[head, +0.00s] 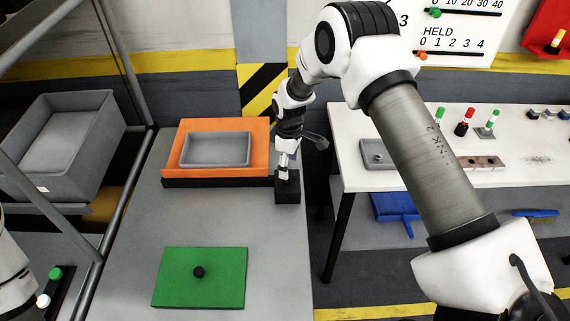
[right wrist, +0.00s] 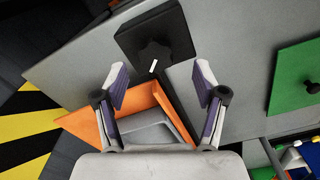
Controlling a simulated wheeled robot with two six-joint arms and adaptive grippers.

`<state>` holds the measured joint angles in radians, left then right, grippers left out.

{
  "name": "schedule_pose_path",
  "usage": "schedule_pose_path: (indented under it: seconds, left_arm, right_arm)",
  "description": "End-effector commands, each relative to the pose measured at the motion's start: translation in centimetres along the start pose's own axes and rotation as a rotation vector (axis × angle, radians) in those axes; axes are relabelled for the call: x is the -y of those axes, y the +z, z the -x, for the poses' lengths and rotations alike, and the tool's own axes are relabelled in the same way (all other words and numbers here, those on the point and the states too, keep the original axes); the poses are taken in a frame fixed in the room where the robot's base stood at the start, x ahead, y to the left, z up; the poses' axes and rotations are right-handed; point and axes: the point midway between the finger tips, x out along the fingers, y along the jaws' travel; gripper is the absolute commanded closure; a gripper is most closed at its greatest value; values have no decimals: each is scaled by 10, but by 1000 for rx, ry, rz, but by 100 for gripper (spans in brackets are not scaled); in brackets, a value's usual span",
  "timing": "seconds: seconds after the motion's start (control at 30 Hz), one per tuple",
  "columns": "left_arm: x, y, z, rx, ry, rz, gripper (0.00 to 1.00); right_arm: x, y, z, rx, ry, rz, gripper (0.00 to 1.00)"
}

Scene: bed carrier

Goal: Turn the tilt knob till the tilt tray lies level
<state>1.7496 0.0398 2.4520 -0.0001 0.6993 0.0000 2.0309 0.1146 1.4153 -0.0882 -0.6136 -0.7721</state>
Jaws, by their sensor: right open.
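The black star-shaped tilt knob (right wrist: 154,48) with a white mark sits on a black block (head: 288,192); in the head view my gripper hides most of the knob. The orange tilt tray (head: 225,173) lies left of the block on a black base (head: 215,183). It carries a grey bin (head: 216,150). I cannot tell its exact slope. My right gripper (head: 285,172) points down above the block. In the right wrist view its open fingers (right wrist: 160,73) are apart and empty, with the knob ahead between them. My left gripper is out of view.
A green plate (head: 200,277) with a black knob lies on the near grey bed. A large grey bin (head: 65,145) stands at the left behind grey bars. A white table (head: 355,178) with small parts stands at the right, beyond a gap.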

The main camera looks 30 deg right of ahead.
Motion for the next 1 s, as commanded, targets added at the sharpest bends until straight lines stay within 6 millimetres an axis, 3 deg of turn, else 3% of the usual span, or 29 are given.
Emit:
schedule_pose_path:
  seconds: [0.2, 0.43, 0.47, 0.6, 0.63, 1.0]
  left_arm:
    - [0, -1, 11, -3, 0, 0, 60]
    - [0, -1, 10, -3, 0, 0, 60]
    - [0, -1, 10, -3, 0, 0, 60]
    - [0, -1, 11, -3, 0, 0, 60]
    - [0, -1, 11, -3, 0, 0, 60]
    - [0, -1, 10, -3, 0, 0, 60]
  right_arm:
    - [0, 0, -30, 2, -2, -1, 29]
    - [0, -1, -34, 1, -1, -1, 29]
    - [0, -1, -34, 1, -1, -1, 33]
    - [0, -1, -34, 1, -1, -1, 82]
    - [0, 0, -34, 1, -1, -1, 88]
    - [1, 0, -35, 2, -3, -3, 88]
